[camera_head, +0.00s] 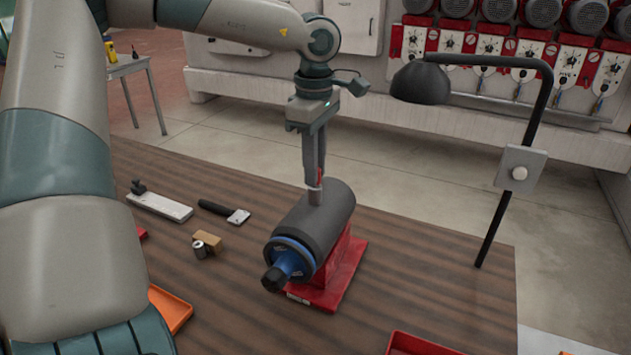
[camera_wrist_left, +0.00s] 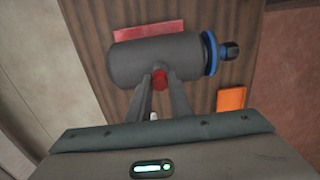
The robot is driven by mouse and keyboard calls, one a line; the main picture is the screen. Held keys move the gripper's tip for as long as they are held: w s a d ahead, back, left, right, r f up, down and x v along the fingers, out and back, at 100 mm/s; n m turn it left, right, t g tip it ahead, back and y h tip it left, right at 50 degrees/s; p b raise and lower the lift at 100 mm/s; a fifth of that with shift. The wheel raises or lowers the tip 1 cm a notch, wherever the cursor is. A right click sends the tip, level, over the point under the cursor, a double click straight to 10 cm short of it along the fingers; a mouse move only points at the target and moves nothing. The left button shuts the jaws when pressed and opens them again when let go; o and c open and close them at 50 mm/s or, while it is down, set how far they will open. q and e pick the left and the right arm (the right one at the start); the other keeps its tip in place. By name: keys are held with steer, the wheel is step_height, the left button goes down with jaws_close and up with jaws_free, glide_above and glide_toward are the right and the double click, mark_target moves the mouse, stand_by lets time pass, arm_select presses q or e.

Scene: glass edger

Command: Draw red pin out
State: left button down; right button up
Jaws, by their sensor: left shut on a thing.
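A dark grey cylinder (camera_head: 322,222) with a blue ring (camera_head: 292,258) and black knob (camera_head: 274,279) at its near end lies on a red stand (camera_head: 343,272) on the table. My left gripper (camera_head: 316,181) points down over the top of the cylinder. Its fingers are shut on the red pin (camera_head: 320,176), of which only a little red shows, just above a short metal collar on the cylinder. In the left wrist view, the red pin (camera_wrist_left: 159,80) shows between the fingertips against the cylinder (camera_wrist_left: 155,58). How deep the pin sits is hidden. My right gripper is not in view.
A black lamp (camera_head: 422,82) on a bent post stands at the right. A white bar (camera_head: 160,205), a black-handled tool (camera_head: 222,211), a wooden block (camera_head: 208,240) and a small metal cylinder (camera_head: 199,250) lie left of the stand. A red tray (camera_head: 415,344) is at the front.

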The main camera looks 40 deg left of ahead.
arm_select(q)
steer(key=shift+r, duration=0.45)
stand_by(0.4)
steer(key=shift+r+p, duration=1.35)
steer(key=shift+r, duration=1.15)
step_height(320, 180, up, 4)
steer(key=shift+p, duration=0.95)
